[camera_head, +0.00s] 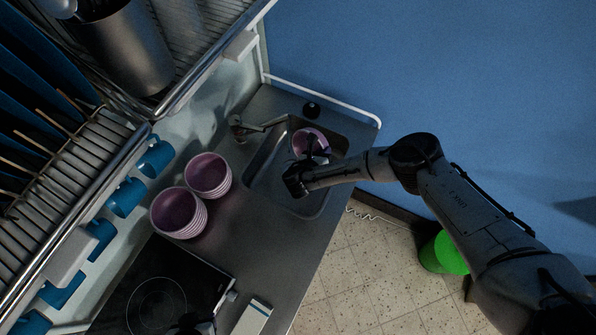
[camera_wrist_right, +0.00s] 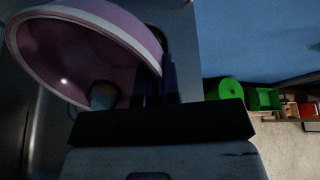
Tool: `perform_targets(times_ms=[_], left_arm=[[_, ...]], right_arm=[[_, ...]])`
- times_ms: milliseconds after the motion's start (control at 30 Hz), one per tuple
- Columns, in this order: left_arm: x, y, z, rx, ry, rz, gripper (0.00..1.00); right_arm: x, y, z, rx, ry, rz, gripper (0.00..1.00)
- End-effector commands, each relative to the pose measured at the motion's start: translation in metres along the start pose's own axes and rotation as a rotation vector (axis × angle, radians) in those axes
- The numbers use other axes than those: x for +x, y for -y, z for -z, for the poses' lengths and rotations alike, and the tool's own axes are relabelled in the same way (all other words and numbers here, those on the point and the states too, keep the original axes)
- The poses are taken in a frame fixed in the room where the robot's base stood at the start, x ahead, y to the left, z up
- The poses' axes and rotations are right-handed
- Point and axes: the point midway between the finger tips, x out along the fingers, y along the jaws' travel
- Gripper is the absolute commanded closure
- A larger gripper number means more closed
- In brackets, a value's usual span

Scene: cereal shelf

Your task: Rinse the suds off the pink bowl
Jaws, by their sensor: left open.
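The pink bowl (camera_head: 310,137) is tilted in the far right part of the sink (camera_head: 262,172). My right gripper (camera_head: 318,152) is at its rim; in the right wrist view the two dark fingers (camera_wrist_right: 157,88) close over the edge of the bowl (camera_wrist_right: 85,45). A small grey-blue rounded shape (camera_wrist_right: 103,95) shows against the bowl's inside; I cannot tell whether it is suds. The faucet (camera_head: 240,127) stands at the sink's left edge, with its spout toward the basin; no water can be made out. My left gripper (camera_head: 192,325) is open, partly cut off at the bottom edge by the stove.
Two stacks of pink bowls (camera_head: 208,175) (camera_head: 179,213) stand on the counter left of the sink. Blue mugs (camera_head: 126,197) hang beneath the dish rack (camera_head: 60,190). A black stove (camera_head: 155,295) lies at the front. A black knob (camera_head: 311,109) sits behind the sink.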

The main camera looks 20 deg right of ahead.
Motion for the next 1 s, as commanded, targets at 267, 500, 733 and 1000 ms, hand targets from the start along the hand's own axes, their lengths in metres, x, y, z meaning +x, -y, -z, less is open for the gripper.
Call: perform_targets(times_ms=[267,500,733,1000], left_arm=[[-0.0026,-0.0023,0.0014,-0.008,-0.001,-0.006,0.53],[-0.0045,-0.0022,0.002,-0.008,-0.001,-0.006,0.53],[-0.0049,-0.001,0.0019,-0.004,-0.001,-0.003,0.53],[-0.0066,0.0017,0.0018,0.005,0.001,0.004,0.53]], right_arm=[[-0.0022,0.0009,-0.0007,-0.003,0.025,0.019,1.0],[-0.0044,0.0012,-0.0015,-0.005,0.047,0.034,1.0],[-0.0059,0.0014,-0.0011,-0.009,0.067,0.049,1.0],[-0.0077,0.0022,-0.0014,-0.012,0.092,0.067,1.0]])
